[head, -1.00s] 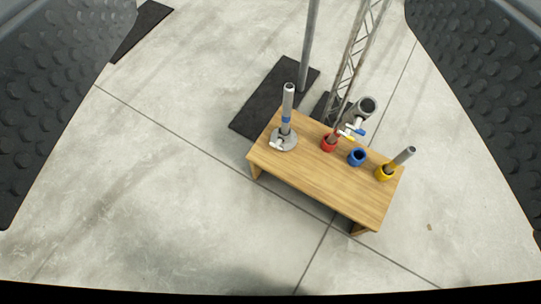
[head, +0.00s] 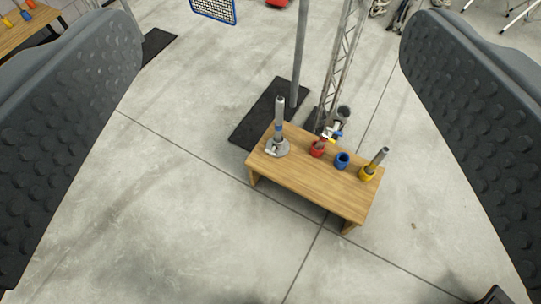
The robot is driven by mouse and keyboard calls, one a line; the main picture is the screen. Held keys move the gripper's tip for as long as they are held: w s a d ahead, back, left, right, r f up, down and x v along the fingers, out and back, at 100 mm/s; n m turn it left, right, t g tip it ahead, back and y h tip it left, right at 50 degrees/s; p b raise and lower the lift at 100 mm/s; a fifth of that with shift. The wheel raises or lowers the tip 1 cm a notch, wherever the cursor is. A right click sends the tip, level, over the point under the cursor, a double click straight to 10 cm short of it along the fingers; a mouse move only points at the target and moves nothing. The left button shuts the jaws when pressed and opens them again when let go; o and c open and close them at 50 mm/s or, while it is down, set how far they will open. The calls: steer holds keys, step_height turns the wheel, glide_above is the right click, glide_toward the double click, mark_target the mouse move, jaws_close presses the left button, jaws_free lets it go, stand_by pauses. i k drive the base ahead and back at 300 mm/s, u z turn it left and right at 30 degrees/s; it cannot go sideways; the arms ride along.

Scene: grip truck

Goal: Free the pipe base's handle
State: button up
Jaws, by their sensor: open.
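The pipe base (head: 277,148) is a round grey base at the left end of a small wooden table (head: 310,185). An upright grey pipe (head: 279,115) with a blue band stands in it. A small pale part, perhaps its handle (head: 271,152), shows at the base's front left; its details are too small to tell. My gripper (head: 270,150) is open, with its two black studded jaws at the left and right edges of the view. The jaws are empty, and the table appears between them, well beyond and apart from them.
Red (head: 317,149), blue (head: 342,160) and yellow (head: 367,173) cups stand along the table; a grey pipe (head: 379,158) leans in the yellow one. Behind are a black mat (head: 262,118), a pole (head: 300,50) and a lattice mast (head: 343,65). The floor in front is clear.

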mark_target(272, 151)
steer(key=z, duration=1.9)
steer(key=k, duration=0.9)
steer(key=u, duration=1.55)
steer(key=i, duration=0.95)
steer(key=z, duration=0.05)
